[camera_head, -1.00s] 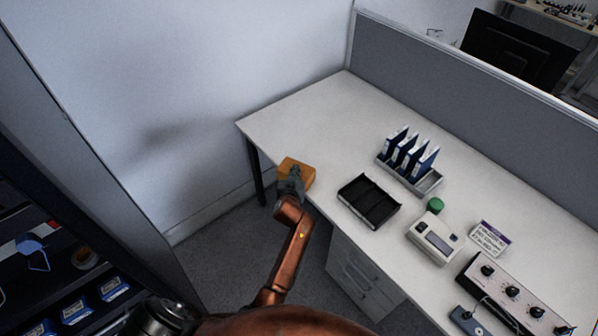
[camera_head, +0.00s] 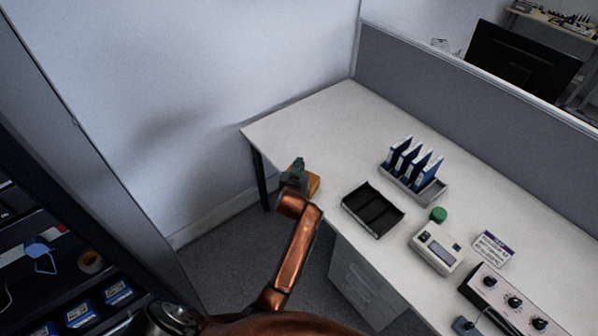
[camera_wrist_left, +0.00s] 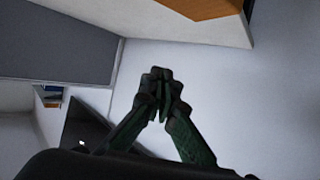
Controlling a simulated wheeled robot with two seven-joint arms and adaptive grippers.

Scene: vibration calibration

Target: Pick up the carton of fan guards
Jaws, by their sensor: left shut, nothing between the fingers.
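The carton, an orange-brown box (camera_head: 314,184), sits at the near edge of the white desk, close to its left end. My left gripper (camera_head: 298,163) is in front of it in the head view and hides most of it; only its right part shows. In the left wrist view an orange-brown part of the carton (camera_wrist_left: 202,8) shows at the top edge, apart from the fingers. There my left gripper (camera_wrist_left: 160,76) is shut and empty, with its fingertips together. My right gripper is not in view.
The white desk (camera_head: 300,121) is clear behind the carton. To the right are a black tray (camera_head: 373,210), a rack of blue binders (camera_head: 413,170), a green round object (camera_head: 438,214) and instruments. A dark shelf (camera_head: 60,255) stands at left. A grey partition (camera_head: 450,95) runs behind the desk.

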